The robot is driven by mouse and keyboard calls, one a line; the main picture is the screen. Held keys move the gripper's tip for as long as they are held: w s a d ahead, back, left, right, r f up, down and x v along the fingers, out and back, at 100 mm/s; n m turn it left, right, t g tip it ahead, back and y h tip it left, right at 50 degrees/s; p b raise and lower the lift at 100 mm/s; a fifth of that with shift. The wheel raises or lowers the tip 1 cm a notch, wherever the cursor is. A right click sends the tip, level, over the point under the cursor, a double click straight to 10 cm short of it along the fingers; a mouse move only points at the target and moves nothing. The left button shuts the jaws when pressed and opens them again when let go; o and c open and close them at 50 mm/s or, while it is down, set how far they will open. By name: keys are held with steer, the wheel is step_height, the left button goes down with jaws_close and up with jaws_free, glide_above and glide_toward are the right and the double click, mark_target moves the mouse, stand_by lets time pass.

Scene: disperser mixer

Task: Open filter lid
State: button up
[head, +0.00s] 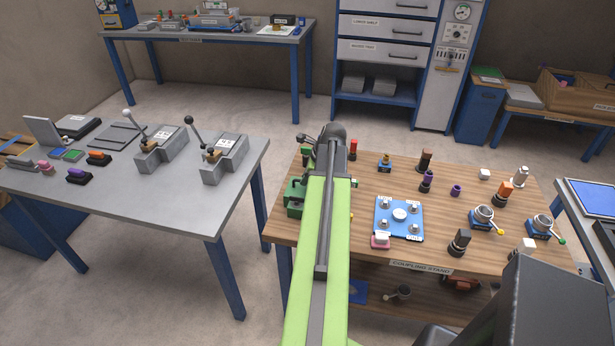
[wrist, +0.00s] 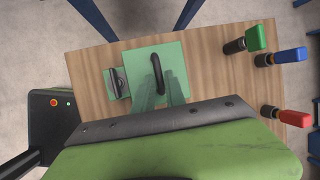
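A green square box, which looks like the filter, shows from above in the wrist view. Its flat green lid (wrist: 140,62) carries a dark arched handle (wrist: 155,74). A smaller green block with a grey metal part (wrist: 116,83) sits at the box's left side. In the head view, part of the green box (head: 295,196) shows at the left end of the wooden table, left of my arm. My gripper (head: 312,140) is over that end.
The wooden table (head: 440,258) carries a blue plate (head: 384,222) and several fittings right of my arm. In the wrist view, green (wrist: 257,37), blue (wrist: 290,55) and red (wrist: 290,116) handled parts stand right of the box. A grey table (head: 200,200) with levers stands left, across a gap.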

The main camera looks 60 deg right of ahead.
jaws_close()
stand_by(1.0)
